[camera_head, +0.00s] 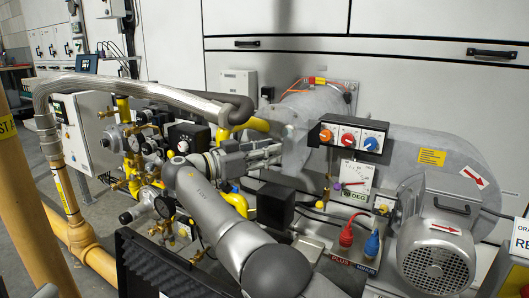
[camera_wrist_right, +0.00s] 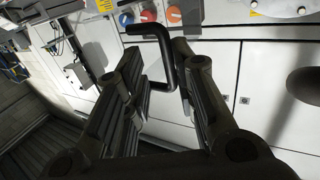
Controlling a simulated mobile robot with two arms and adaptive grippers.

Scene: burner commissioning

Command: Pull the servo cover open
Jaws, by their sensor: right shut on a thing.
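My right gripper (camera_head: 268,152) reaches from the lower middle of the head view, its fingers pointing right toward the burner's grey housing. The part that bears the handle is hidden, so I cannot tell how far open the servo cover is. A black box (camera_head: 268,206) sits below the gripper on the burner; I cannot tell whether it belongs to the cover. My left gripper is not in view.
A panel with three coloured knobs (camera_head: 347,137) stands to the right of the gripper. A dial plate (camera_head: 355,181), red and blue plugs and a grey motor (camera_head: 437,250) lie further right. Yellow gas pipes, gauges and a braided hose (camera_head: 130,88) crowd the left.

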